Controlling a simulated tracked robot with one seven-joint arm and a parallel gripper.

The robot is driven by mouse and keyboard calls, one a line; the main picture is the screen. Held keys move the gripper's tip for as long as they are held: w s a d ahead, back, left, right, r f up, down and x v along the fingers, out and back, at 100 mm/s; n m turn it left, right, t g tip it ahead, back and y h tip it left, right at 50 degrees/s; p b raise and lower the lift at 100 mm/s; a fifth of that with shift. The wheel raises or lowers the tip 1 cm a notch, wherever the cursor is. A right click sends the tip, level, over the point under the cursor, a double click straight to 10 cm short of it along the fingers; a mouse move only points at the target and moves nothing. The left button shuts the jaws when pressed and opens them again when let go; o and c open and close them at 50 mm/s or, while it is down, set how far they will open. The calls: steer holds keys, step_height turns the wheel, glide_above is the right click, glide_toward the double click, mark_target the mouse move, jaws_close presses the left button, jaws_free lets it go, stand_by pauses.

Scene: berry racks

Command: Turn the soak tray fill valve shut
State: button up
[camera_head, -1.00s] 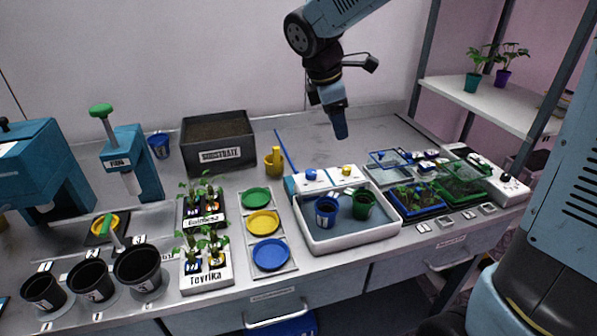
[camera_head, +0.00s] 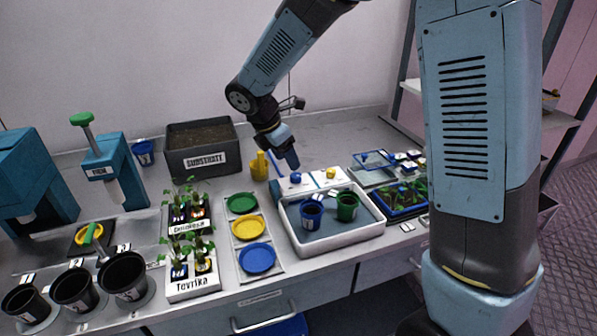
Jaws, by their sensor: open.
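The white soak tray (camera_head: 345,247) stands near the bench's front with a blue pot (camera_head: 311,213) and a green pot (camera_head: 347,206) in it. A white panel (camera_head: 313,184) at its back edge carries a blue knob (camera_head: 296,178) and a yellow knob (camera_head: 330,173). I cannot tell from the picture which is the fill valve or how far either is turned. My gripper (camera_head: 292,163) is open and points down just above and behind the blue knob, seemingly apart from it. Its fingers are small and seen side-on.
A yellow can (camera_head: 260,166) stands left of my gripper, by the substrate box (camera_head: 203,161). Colored dishes (camera_head: 246,228) and seedling trays (camera_head: 192,287) lie left of the soak tray. My own arm covers much of the right side. Bare bench lies behind the panel.

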mark_target(295, 174)
steer(key=shift+x, duration=3.2)
